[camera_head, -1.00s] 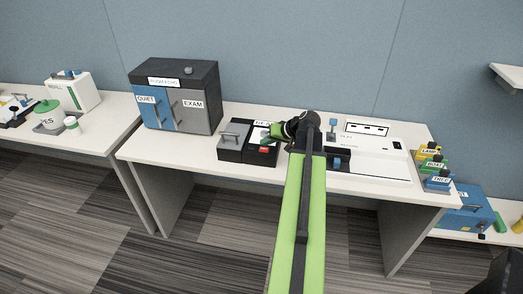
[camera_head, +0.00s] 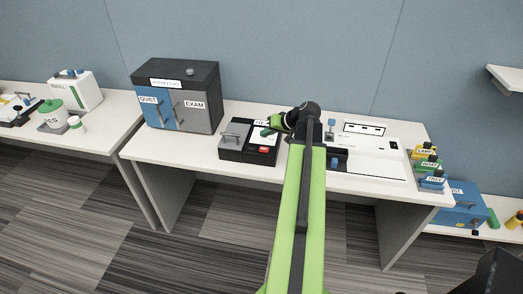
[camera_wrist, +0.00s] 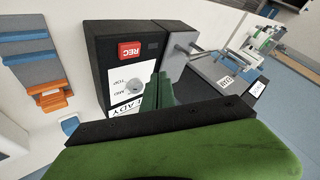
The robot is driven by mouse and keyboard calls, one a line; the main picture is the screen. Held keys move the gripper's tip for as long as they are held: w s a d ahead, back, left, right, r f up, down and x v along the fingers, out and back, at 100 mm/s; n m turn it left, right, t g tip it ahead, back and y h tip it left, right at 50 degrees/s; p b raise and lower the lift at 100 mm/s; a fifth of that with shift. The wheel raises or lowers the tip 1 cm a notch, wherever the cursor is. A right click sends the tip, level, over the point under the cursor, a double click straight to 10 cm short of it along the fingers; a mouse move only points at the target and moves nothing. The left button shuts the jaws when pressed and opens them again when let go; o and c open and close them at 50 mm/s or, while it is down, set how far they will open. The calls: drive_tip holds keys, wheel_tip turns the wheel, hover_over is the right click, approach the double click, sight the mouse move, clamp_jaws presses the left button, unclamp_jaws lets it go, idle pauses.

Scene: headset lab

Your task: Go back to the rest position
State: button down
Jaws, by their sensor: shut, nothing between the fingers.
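My gripper (camera_head: 268,132) is shut and empty. In the head view it is over the right part of the black and grey box on the middle table, at the end of my green arm. In the wrist view its green fingers (camera_wrist: 158,92) are together in front of the box's white label panel. I cannot tell whether they touch it. The box (camera_head: 232,153) has a red REC button (camera_head: 264,149), which also shows clearly in the wrist view (camera_wrist: 130,50), and a grey handle. Part of its panel is hidden behind my gripper.
A dark cabinet (camera_head: 177,70) with QUIET and EXAM doors stands to the left. A white panel unit (camera_head: 378,160) lies to the right, partly behind my arm. Several labelled blocks (camera_head: 427,165) sit at the table's right end. A shelf (camera_head: 510,78) juts out at the upper right.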

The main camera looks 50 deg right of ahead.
idle(0.4)
drive_tip(key=shift+w+a, duration=0.2)
drive_tip(key=shift+w, duration=0.05)
drive_tip(key=w+a+n+g+y, duration=0.1)
drive_tip(key=w+a+n, duration=0.1)
drive_tip(key=w+a, duration=0.5)
drive_tip(key=w+a+f+n+g+y, duration=0.1)
drive_tip(key=w+a+n, duration=0.1)
drive_tip(key=a, duration=0.9)
drive_tip(key=w+a+n+y, duration=0.15)
drive_tip(key=w+a, duration=0.35)
drive_tip(key=a, duration=0.5)
drive_tip(key=s+a+f+n+g+h, duration=0.1)
drive_tip(key=s+a+f+n+g, duration=0.15)
drive_tip(key=a, duration=0.95)
drive_tip(key=s+a+f+n+g+h, duration=0.1)
drive_tip(key=s+a+f+n+g, duration=0.2)
drive_tip(key=a, duration=0.9)
drive_tip(key=s+d+m+g+h, duration=0.1)
drive_tip(key=s+d+m+h, duration=0.1)
drive_tip(key=s+d+m, duration=0.1)
drive_tip(key=s+d, duration=0.1)
drive_tip(key=s, duration=0.1)
drive_tip(key=shift+s+f+m+g+h, duration=0.3)
drive_tip(key=shift+s+f+g+h, duration=0.05)
